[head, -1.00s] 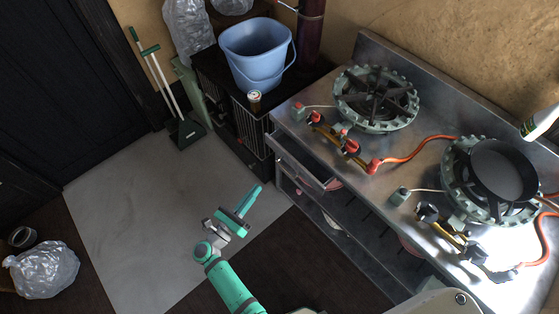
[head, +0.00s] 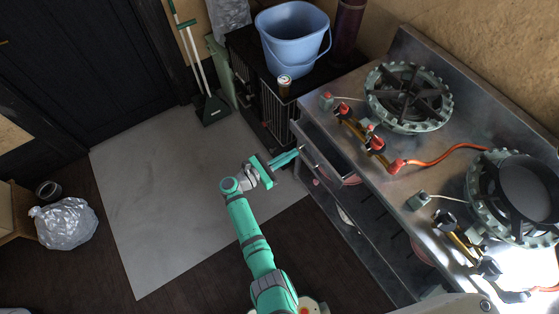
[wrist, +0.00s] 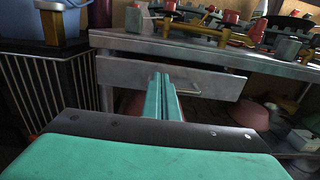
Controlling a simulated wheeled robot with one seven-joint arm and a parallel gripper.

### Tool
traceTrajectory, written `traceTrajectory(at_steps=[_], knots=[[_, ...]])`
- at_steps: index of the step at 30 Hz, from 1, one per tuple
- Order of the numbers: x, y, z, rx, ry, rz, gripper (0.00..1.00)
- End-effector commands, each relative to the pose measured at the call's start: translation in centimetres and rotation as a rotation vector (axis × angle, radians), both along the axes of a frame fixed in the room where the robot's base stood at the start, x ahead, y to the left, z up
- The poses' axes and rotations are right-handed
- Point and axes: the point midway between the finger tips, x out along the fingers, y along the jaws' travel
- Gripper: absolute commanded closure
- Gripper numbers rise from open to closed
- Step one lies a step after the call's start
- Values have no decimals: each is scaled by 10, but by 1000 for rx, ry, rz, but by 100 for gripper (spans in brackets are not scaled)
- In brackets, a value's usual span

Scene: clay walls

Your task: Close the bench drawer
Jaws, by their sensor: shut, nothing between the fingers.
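The bench drawer (head: 317,158) is a grey metal drawer under the left end of the steel bench. It stands partly pulled out, with a dark gap behind its front. In the wrist view its flat front (wrist: 215,83) spans the middle, below the bench top edge. My gripper (head: 298,150) has its green fingers together and empty, pointing at the left part of the drawer front. In the wrist view the fingertips (wrist: 160,76) overlap the drawer front; I cannot tell whether they touch it. The fingers and gripper body hide part of the front.
The steel bench top (head: 350,97) carries two burners and a black pan (head: 528,188). A dark rack with a blue bucket (head: 292,38) and a can (head: 284,85) stands left of the drawer. Open shelves lie below. The grey floor mat (head: 160,200) is clear.

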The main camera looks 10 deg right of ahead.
Motion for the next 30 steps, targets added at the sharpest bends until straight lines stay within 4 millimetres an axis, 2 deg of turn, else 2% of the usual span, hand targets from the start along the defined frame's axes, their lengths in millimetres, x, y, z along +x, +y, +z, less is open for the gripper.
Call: traceTrajectory(at_steps=[1, 6, 12, 30], knots=[[3, -10, 1, -1, 0, -4, 100], [11, -34, 0, 0, 1, -3, 100], [17, -48, 0, 0, 0, -1, 100], [24, -50, 0, 0, 1, 13, 100]])
